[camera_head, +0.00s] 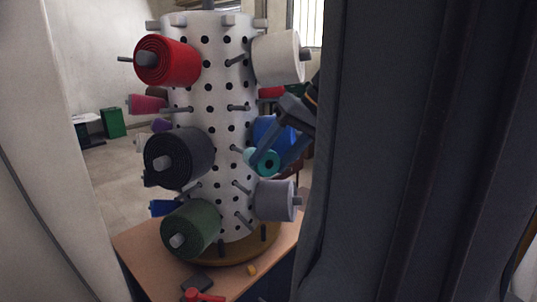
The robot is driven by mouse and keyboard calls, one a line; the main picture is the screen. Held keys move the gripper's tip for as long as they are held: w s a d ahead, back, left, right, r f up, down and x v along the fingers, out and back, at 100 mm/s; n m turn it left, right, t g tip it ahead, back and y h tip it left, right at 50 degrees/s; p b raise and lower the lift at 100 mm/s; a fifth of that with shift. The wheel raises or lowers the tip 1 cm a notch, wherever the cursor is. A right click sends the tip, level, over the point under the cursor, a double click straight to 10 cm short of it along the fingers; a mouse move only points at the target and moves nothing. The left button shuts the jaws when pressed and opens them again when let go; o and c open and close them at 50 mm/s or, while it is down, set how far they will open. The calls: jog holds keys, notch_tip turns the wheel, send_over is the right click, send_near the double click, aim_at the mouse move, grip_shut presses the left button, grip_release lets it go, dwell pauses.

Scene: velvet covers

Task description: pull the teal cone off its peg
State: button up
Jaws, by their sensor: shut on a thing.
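The teal cone (264,163) is at the right side of the white pegged column (212,90). I cannot tell how much of the peg is inside the cone.
A blue roll (272,132) is close behind my gripper. A white roll (276,58) hangs above and a grey-lilac roll (274,200) below. Dark fabric (425,150) fills the right; pale fabric (40,150) covers the left. A red-handled thing (203,296) lies on the table (140,245).

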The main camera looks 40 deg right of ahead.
jog(key=s, duration=0.1)
jog(key=s+p, duration=0.1)
jog(key=s, duration=0.2)
jog(key=shift+s+a+r, duration=0.1)
jog(key=shift+a+r, duration=0.3)
jog(key=s+p, duration=0.1)
jog(key=s, duration=0.1)
jog(key=s+a+p, duration=0.1)
jog(key=s, duration=0.1)
jog(key=shift+s, duration=0.4)
dwell(0.3)
jog(key=shift+w+d+f+b, duration=0.1)
jog(key=shift+w+d+b, duration=0.25)
jog(key=shift+w, duration=0.75)
jog(key=shift+w+d+b, duration=0.1)
jog(key=shift+w+b, duration=0.3)
jog(key=shift+w, duration=0.75)
jog(key=shift+w+d+f+b, duration=0.1)
jog(key=shift+w+d+b, duration=0.25)
jog(key=shift+w, duration=0.75)
jog(key=shift+a, duration=0.15)
